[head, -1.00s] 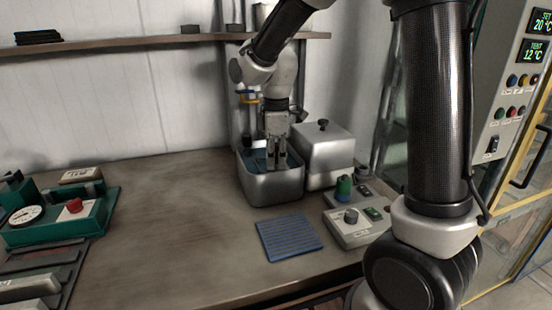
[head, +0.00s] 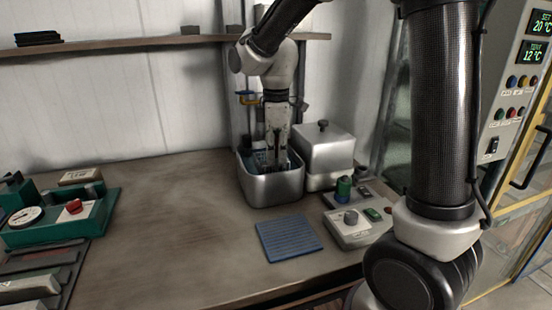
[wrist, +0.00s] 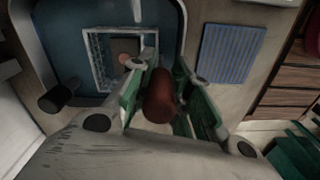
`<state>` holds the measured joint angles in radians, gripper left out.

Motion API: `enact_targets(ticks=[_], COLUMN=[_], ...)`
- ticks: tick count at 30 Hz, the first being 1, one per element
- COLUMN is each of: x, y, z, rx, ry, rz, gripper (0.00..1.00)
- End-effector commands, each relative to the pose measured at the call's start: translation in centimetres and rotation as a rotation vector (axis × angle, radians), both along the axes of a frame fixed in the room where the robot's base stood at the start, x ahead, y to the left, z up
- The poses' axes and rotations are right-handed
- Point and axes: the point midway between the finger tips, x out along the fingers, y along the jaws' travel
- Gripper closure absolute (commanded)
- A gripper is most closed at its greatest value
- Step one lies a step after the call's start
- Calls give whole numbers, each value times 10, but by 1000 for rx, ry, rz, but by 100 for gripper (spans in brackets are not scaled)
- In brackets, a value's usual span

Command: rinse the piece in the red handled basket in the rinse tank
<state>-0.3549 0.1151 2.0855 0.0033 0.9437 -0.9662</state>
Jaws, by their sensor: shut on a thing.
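The rinse tank (head: 270,188) is an open steel tub with blue liquid, and its blue interior fills the upper left of the wrist view (wrist: 62,42). My gripper (head: 275,163) points straight down into it. In the wrist view its green-padded fingers (wrist: 160,92) are shut on the red handle (wrist: 157,100) of the red handled basket. The basket's pale wire frame (wrist: 98,62) is inside the tank outline. A small brownish piece (wrist: 124,48) shows inside the basket. How deep the basket sits is hard to tell.
A lidded steel tank (head: 326,160) stands right beside the rinse tank. A blue ribbed mat (head: 290,238) lies in front, with a control box (head: 352,226) to its right. A green device (head: 65,218) is at the left. The middle of the table is clear.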

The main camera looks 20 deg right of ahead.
Motion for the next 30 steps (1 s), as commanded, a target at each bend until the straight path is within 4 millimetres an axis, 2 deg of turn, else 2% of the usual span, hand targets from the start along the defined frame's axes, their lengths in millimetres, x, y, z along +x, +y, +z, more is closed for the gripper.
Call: enact_targets(ticks=[16, 30], x=[1, 1], y=[0, 0], z=[55, 60], rx=[0, 0], ry=[-5, -5], rz=[1, 1], gripper=[100, 100])
